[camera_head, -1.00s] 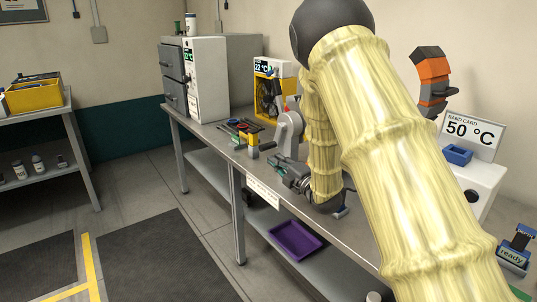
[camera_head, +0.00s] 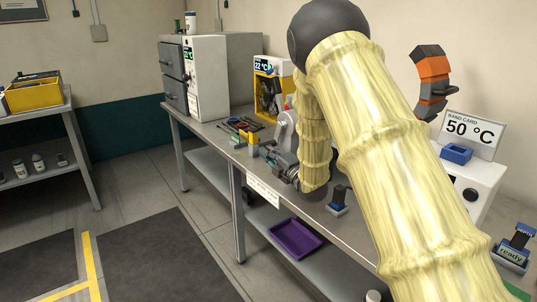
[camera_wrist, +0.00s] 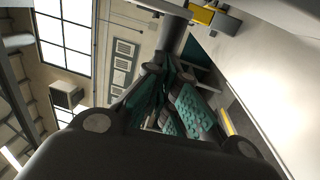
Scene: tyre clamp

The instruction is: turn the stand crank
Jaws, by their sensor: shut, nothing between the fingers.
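A grey stand (camera_head: 286,125) stands on the bench, partly hidden behind my arm. A small upright yellow part (camera_head: 254,149), possibly the crank's grip, shows to its left; I cannot make out the full crank. My gripper (camera_head: 270,152) is low over the bench, just right of the yellow part, with a small or no visible gap. In the wrist view, my gripper's teal-padded fingers (camera_wrist: 183,108) are together and empty. A yellow piece (camera_wrist: 203,15) and a grey bar show beyond them at the top.
Tools lie on the bench (camera_head: 207,130) behind the yellow part. A yellow-framed fan unit (camera_head: 268,95) and a white oven (camera_head: 208,78) stand farther back. A purple tray (camera_head: 296,240) lies below.

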